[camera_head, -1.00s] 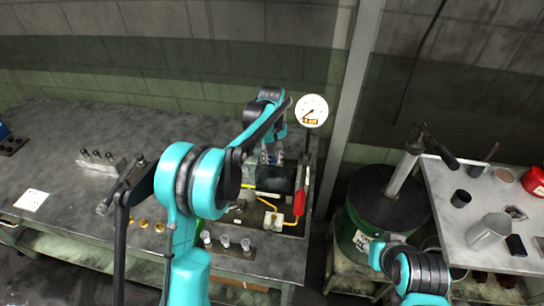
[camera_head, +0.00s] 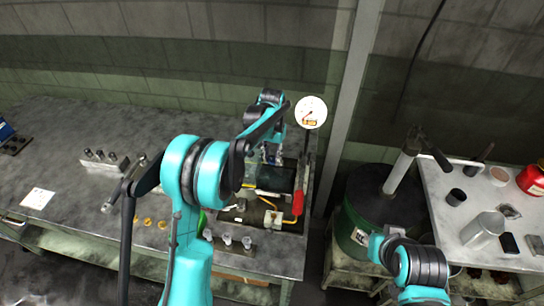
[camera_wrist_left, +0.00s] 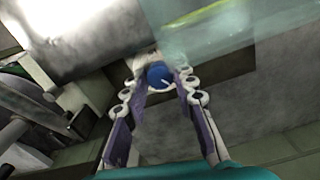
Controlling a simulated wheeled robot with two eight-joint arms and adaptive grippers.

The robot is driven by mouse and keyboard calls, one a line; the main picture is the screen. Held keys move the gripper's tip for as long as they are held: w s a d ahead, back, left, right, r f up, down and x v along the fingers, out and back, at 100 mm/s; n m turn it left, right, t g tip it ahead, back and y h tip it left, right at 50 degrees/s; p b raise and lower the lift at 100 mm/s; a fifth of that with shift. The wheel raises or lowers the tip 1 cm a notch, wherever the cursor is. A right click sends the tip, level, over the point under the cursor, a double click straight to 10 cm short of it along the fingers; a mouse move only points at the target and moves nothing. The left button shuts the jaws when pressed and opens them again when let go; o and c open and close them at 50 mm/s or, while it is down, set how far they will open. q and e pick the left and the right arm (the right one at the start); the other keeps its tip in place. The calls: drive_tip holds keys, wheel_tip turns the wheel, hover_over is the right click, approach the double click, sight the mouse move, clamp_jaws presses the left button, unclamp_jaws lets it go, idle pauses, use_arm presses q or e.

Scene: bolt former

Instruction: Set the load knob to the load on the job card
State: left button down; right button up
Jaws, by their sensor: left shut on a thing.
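My left gripper (camera_head: 271,155) reaches over the bench press unit at the centre of the head view. In the left wrist view its two fingers (camera_wrist_left: 160,85) are shut on a round blue knob (camera_wrist_left: 157,72) with a white mark on it, which I take to be the load knob. The knob's scale cannot be read, and in the head view my arm hides the knob. A white card (camera_head: 37,199), likely the job card, lies flat on the bench at the left; its writing is too small to read.
A round white gauge (camera_head: 310,112) stands behind the unit, and a red-handled lever (camera_head: 298,203) is at its right.

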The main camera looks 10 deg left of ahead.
sight(272, 160)
use_arm(q)
drive_tip(key=shift+m, duration=0.4)
drive_tip(key=c, duration=1.2)
unclamp_jaws()
wheel_tip(272, 160, up, 12)
